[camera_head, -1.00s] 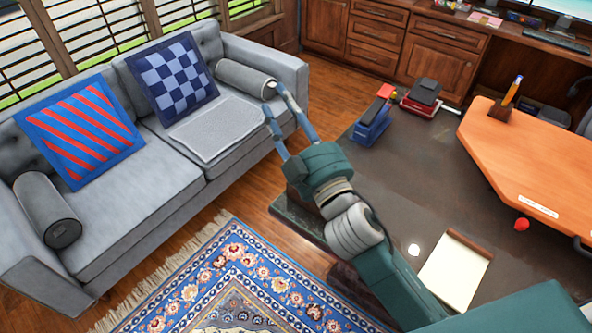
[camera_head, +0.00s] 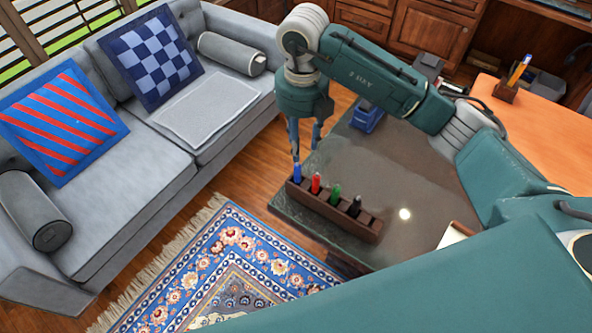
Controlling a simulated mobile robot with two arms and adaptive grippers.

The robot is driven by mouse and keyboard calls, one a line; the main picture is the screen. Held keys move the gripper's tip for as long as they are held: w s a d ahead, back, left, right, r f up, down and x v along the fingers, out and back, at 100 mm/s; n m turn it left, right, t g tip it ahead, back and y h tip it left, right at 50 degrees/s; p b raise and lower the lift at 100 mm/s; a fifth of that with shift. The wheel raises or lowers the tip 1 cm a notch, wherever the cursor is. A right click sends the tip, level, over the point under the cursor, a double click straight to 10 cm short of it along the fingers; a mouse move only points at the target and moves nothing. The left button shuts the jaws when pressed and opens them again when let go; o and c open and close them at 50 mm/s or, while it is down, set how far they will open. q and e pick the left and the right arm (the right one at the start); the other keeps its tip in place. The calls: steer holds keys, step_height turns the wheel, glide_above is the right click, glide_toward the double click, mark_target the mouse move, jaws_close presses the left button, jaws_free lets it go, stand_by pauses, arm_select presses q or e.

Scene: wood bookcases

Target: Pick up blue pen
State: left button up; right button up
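The blue pen (camera_head: 297,173) stands upright in the leftmost slot of a dark wooden pen holder (camera_head: 318,205) near the left edge of the dark desk. A red pen (camera_head: 316,183), a green pen (camera_head: 335,194) and a black pen (camera_head: 354,206) stand beside it in the same holder. My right gripper (camera_head: 306,151) points down just above the blue pen. Its two fingers are apart with nothing visible between them. One fingertip appears close to the pen's top; I cannot tell if they touch. My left gripper is not in view.
The dark desk (camera_head: 415,190) has bare surface right of the holder. A blue object (camera_head: 367,117) sits behind, partly hidden by my arm. An orange desktop (camera_head: 550,135) with a pencil cup (camera_head: 506,90) is at right. A grey sofa (camera_head: 130,190) and patterned rug (camera_head: 250,260) lie left.

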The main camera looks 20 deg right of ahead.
mark_target(297, 165)
steer(key=f+p, duration=0.1)
steer(key=f, duration=0.2)
steer(key=f+p, duration=0.1)
steer(key=f, duration=0.2)
steer(key=a+f+p, duration=0.1)
steer(key=f, duration=0.2)
steer(key=shift+s+f, duration=0.2)
steer(key=shift+s, duration=0.2)
steer(key=shift+w+f, duration=0.1)
steer(key=shift+f, duration=0.2)
jaws_close()
